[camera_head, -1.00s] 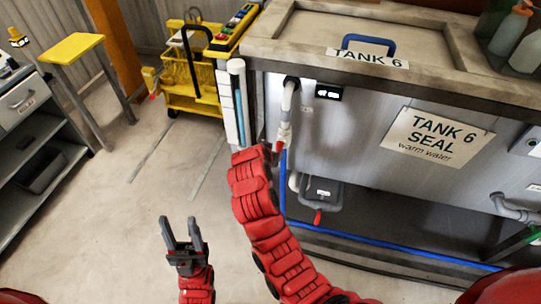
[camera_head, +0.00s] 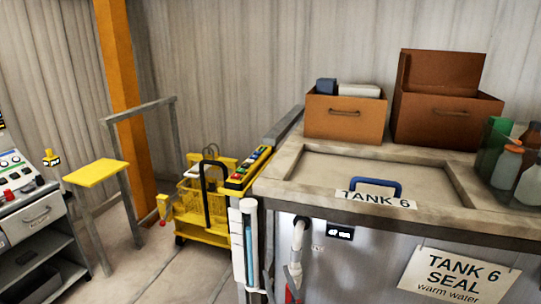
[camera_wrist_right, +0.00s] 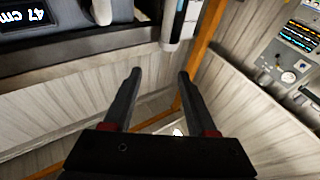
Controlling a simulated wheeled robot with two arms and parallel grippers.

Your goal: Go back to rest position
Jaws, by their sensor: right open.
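My right gripper (camera_wrist_right: 160,74) shows in the right wrist view with its two dark fingers apart and nothing between them. A small bit of red at the front of the tank, low in the head view, looks like part of my right arm. The right gripper's fingers cannot be made out there. My left gripper is not in view. Tank 6 (camera_head: 278,190) stands at the right with its lid (camera_head: 345,172) down and a blue handle (camera_head: 375,184) on it.
A yellow cart (camera_head: 205,225) stands left of the tank, and a yellow-topped stand (camera_head: 96,172) is farther left. A grey control cabinet (camera_head: 30,215) is at the left edge. Brown boxes (camera_head: 345,128) and bottles (camera_head: 505,165) sit on the tank top. Some floor (camera_head: 150,275) is clear.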

